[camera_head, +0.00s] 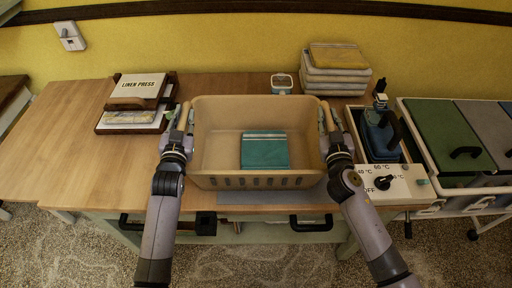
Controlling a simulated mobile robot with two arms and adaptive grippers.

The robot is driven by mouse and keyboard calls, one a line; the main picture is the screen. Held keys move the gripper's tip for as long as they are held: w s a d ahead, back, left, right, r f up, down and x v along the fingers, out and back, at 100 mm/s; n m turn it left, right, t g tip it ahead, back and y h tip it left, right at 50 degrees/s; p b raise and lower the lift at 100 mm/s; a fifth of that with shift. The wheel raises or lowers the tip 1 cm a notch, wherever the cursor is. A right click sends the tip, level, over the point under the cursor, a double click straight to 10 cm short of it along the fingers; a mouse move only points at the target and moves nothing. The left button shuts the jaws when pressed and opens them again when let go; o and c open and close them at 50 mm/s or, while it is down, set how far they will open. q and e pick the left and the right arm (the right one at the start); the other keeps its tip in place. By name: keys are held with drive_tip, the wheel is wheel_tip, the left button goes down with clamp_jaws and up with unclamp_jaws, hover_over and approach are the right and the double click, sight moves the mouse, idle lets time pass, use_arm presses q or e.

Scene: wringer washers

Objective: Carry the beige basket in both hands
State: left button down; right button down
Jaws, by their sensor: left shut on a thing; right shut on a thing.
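The beige basket (257,181) is in the middle of the head view, upright, at the front of the wooden table. A folded teal cloth (264,152) with pale stripes lies inside it. My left gripper (184,122) is shut on the basket's left side wall. My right gripper (327,120) is shut on its right side wall. The basket's underside is hidden, so I cannot tell whether it touches the table.
The wooden table (60,150) has clear room at left. Folded cloths (336,72) are stacked at back right. A control box (388,184) and a green-lidded unit (449,136) stand at right.

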idle(0.3)
